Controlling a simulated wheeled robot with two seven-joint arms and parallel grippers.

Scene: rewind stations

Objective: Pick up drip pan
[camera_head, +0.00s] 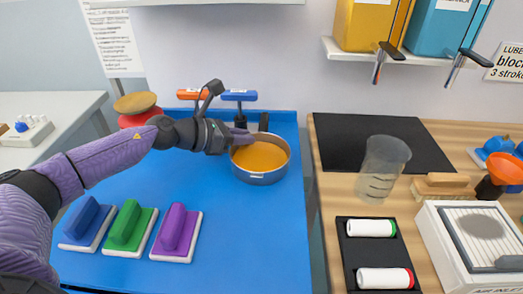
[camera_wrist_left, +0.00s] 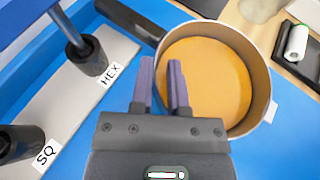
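The drip pan (camera_head: 261,178) is a round metal pan of orange content with a dark handle. It stands upright at the right of the blue mat, near its back. The pan (camera_wrist_left: 263,85) fills the upper right of the left wrist view, its handle (camera_wrist_left: 130,22) pointing up-left. My left gripper (camera_head: 238,138) is at the pan's left rim. In the left wrist view its fingers (camera_wrist_left: 160,72) are apart, with the near-left rim seen between them; whether they touch the wall I cannot tell. My right gripper is not in view.
T-handled tools, orange (camera_head: 194,94) and blue (camera_head: 238,96), stand behind my gripper. Blue (camera_head: 88,222), green (camera_head: 130,228) and purple (camera_head: 176,232) handled blocks lie at front left. A clear beaker (camera_head: 382,168) stands on the wooden top at right. Mid-front blue mat is free.

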